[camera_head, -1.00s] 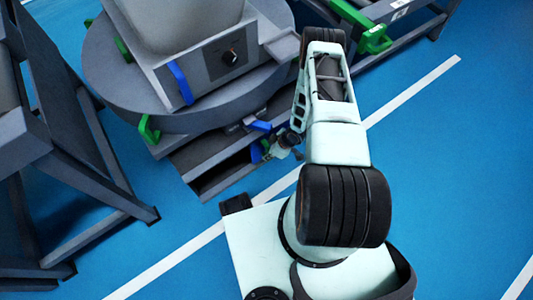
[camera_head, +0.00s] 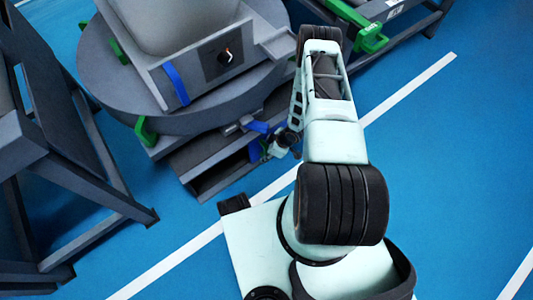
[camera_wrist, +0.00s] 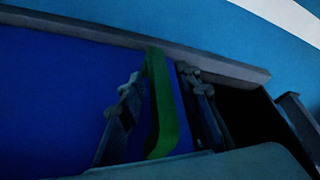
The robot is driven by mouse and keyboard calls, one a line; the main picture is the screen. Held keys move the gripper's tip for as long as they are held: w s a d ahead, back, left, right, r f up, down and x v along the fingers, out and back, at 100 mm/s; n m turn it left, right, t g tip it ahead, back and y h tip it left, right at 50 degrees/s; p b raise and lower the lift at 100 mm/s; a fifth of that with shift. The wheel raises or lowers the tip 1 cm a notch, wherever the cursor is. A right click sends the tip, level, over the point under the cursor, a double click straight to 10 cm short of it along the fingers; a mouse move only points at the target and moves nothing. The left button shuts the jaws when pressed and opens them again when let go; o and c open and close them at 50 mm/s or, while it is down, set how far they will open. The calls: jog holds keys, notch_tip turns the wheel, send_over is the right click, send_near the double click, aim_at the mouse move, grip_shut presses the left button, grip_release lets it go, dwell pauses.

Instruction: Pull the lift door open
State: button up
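The lift door is a blue panel (camera_wrist: 60,100) filling the left of the wrist view, with an upright green handle (camera_wrist: 165,105) near its right edge. In the head view a small part of the blue door (camera_head: 255,151) shows at the low grey box. My gripper (camera_wrist: 165,110) is open, with one dark finger on each side of the green handle. A narrow gap shows between the handle and the left finger; I cannot tell if the right finger touches it. In the head view my gripper (camera_head: 283,144) is small, beside the blue door and partly hidden by my arm.
A dark opening (camera_wrist: 250,120) lies right of the door in the wrist view. A round grey platform (camera_head: 115,90) with a grey control box (camera_head: 215,60) stands above the low box. A grey frame (camera_head: 75,170) stands at left. Blue floor (camera_head: 460,150) is clear at right.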

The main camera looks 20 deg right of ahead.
jog(key=v, duration=1.2)
dwell(0.3)
